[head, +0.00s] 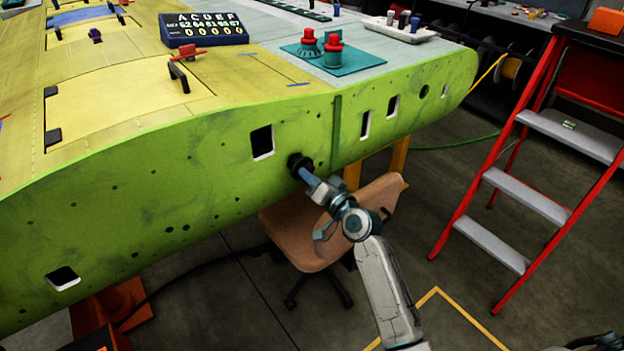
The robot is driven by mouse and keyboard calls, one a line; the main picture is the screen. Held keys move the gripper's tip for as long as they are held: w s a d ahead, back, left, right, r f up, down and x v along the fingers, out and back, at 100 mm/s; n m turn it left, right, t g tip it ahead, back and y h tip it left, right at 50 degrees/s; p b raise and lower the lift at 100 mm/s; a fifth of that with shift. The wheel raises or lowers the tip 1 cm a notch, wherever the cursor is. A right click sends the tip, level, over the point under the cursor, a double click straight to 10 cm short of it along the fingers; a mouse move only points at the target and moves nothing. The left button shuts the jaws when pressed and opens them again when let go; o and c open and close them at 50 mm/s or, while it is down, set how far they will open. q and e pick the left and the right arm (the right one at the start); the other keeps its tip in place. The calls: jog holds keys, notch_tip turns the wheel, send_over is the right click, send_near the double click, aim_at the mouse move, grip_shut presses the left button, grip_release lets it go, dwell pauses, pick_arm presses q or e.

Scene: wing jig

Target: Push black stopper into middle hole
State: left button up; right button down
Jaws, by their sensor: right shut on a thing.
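The black stopper (296,159) is at the green side face of the wing (210,185), just right of a square opening (262,142). My right gripper (307,176) is shut on the stopper, with its blue fingers pointing up and left at the face. The stopper hides whatever part of the face lies behind it, so I cannot tell how far it sits in a hole. My left gripper is not in view.
On top of the wing are a counter display (203,29), a teal plate (333,58) with red and dark knobs, and a white tray (401,28). A brown chair (300,238) stands below the wing. A red stepladder (540,155) stands at the right.

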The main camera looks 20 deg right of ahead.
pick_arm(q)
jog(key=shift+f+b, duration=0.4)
pick_arm(e)
jog(key=shift+x, duration=1.45)
jog(key=c, duration=1.4)
grip_release()
jog(key=shift+o, duration=0.2)
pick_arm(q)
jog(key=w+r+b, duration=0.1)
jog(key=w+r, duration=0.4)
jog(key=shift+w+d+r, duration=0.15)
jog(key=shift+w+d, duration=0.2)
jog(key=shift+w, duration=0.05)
pick_arm(e)
jog(key=v, duration=1)
jog(key=shift+s, duration=0.4)
jog(key=shift+d, duration=0.1)
